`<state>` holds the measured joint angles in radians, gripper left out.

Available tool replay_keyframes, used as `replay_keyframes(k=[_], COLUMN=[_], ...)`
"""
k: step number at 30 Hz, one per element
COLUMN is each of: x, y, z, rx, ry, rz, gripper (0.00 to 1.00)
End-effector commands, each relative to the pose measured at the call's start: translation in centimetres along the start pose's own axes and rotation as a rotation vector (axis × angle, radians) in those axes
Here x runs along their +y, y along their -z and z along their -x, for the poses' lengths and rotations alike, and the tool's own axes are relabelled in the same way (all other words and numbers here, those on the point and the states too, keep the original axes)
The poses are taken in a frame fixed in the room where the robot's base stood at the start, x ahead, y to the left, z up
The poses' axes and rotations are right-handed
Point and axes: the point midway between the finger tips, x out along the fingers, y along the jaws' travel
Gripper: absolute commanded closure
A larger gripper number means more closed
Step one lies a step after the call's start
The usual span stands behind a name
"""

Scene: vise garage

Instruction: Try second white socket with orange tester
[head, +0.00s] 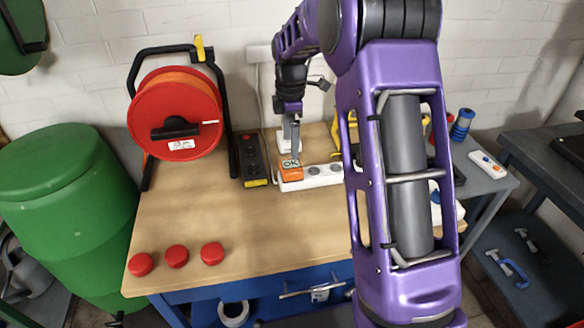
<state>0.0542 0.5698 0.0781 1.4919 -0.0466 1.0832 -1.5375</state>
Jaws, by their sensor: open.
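The orange tester (291,173) sits at the left end of the white socket strip (313,182) on the workbench, and its display reads "OK". It covers the strip's left end, and I cannot see how deep it sits. Round sockets show on the strip to its right; the far right end of the strip is hidden behind my arm. My gripper (293,148) points down just above and behind the tester, with its fingers open. The small gap between fingertips and tester is hard to judge.
A black and yellow socket strip (253,160) lies left of the white one. A red cable reel (176,112) stands at the back left, and several red caps (177,256) lie along the front left. The bench (200,218) is clear in front of the strips.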

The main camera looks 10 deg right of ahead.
Motion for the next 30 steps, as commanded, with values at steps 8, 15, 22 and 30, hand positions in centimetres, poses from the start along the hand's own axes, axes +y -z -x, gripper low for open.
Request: replay_keyframes(k=[8, 15, 22, 30], x=[0.0, 0.0, 0.0, 0.0], y=[0.0, 0.0, 0.0, 0.0], z=[0.0, -0.8, -3.4, -7.2], rx=[0.0, -0.001, -0.001, -0.001], ry=[0.0, 0.0, 0.0, 0.001], rz=[0.0, 0.0, 0.0, 0.0], gripper=[0.0, 0.0, 0.0, 0.0])
